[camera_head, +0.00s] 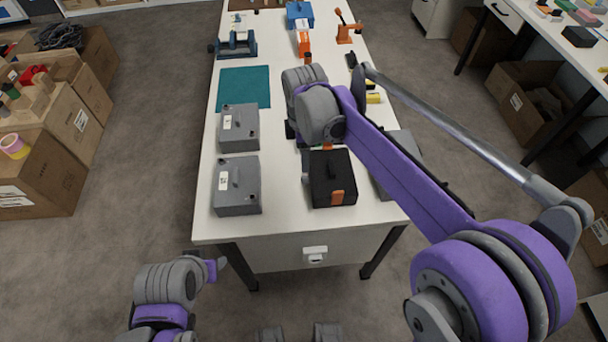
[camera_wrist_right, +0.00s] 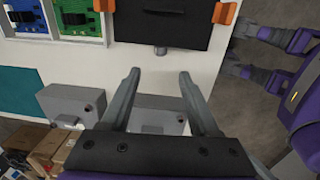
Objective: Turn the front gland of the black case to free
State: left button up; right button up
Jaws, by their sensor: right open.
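The black case (camera_head: 327,165) lies near the front of the table, with orange latches on its front and back. In the right wrist view the black case (camera_wrist_right: 155,26) is at the top. A small grey gland (camera_wrist_right: 160,50) sticks out of its side there; it shows on the case's left side in the head view (camera_head: 305,178). My right gripper (camera_wrist_right: 160,74) is open and empty, its fingertips just short of the gland. In the head view my right arm hides it. My left gripper (camera_head: 217,267) is off the table's front left; its jaws are unclear.
Two grey cases (camera_head: 237,186) (camera_head: 239,129) stand on the left of the table, below my right gripper in the wrist view. A teal mat (camera_head: 244,88) lies behind them. Another grey case (camera_head: 403,152) is partly hidden by my right arm. Blue (camera_wrist_right: 74,15) and green (camera_wrist_right: 23,14) boards lie beside the black case.

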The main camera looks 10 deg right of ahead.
aim_at(303, 178)
jog(key=f, duration=1)
jog(key=shift+w+a+f+b, duration=0.1)
jog(key=shift+w+f+b, duration=0.2)
jog(key=shift+f+b, duration=0.1)
grip_shut()
